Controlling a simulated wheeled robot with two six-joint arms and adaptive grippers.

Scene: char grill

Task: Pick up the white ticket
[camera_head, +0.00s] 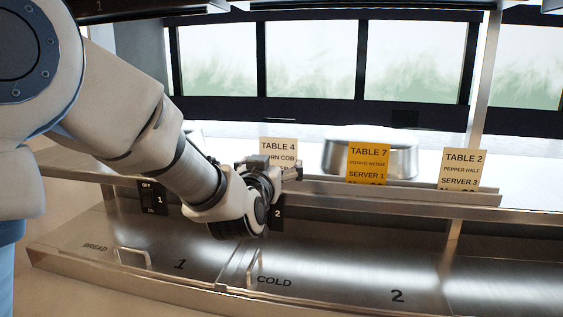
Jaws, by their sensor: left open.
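Two pale, off-white tickets stand in a metal rail (410,190). One reads "TABLE 4" (279,147), and its lower part is hidden behind my left gripper. The other reads "TABLE 2, PEPPER HALF, SERVER 3" (463,168) and stands at the right end of the rail. Between them is a yellow ticket (368,162) reading "TABLE 7, POTATO WEDGE, SERVER 1". My left gripper (290,169) is open, just in front of the TABLE 4 ticket in this view. I cannot tell whether its fingers touch that ticket. My right gripper is not in view.
A metal pan or dome (372,152) stands behind the yellow ticket. Below the rail is a steel counter with lids marked "BREAD" and "COLD", with handles (133,257). A switch plate marked 1 (152,197) is on the front. An upright post (484,75) stands at the right.

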